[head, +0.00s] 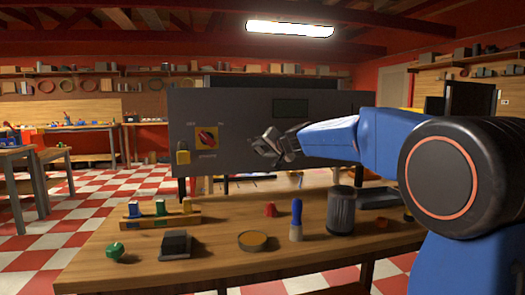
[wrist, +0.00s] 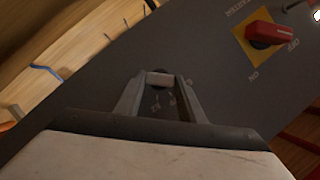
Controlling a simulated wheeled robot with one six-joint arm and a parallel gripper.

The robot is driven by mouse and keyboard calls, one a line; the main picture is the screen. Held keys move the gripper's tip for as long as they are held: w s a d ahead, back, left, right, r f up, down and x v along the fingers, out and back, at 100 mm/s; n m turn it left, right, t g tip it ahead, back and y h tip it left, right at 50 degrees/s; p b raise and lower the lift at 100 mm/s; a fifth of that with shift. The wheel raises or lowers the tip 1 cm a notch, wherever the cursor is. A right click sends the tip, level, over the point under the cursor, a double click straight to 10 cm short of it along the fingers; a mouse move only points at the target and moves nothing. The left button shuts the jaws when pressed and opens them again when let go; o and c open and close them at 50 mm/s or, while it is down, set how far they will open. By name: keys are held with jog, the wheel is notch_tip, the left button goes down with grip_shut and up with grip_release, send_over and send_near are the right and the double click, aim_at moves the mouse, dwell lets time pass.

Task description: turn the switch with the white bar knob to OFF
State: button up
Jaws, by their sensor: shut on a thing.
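The white bar knob (wrist: 160,79) sits on the grey panel (head: 235,110) and shows between my fingertips in the wrist view. My gripper (wrist: 158,82) is shut on it, one finger on each side. In the wrist view the bar lies roughly across the picture. Small pale marks on the panel by the knob are too blurred to read, so I cannot tell its setting. In the head view my gripper (head: 266,147) is at the panel's front, and it hides the knob.
A red rotary handle on a yellow plate (head: 197,147) is to the left; it also shows in the wrist view (wrist: 278,33). A yellow padlock-like piece (head: 183,156) hangs below.

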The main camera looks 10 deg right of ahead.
jog(key=shift+m, duration=0.3)
jog(key=m+y, duration=0.1)
jog(key=m+t, duration=0.1)
jog(key=shift+d+f+m+y, duration=0.15)
jog(key=shift+f+m+y, duration=0.05)
jog(key=shift+m+y, duration=0.2)
jog(key=shift+f+m+t+y, duration=0.2)
jog(key=shift+m+t+y, duration=0.4)
jog(key=shift+m, duration=1.2)
jog(key=o, duration=1)
jog(key=shift+o, duration=0.2)
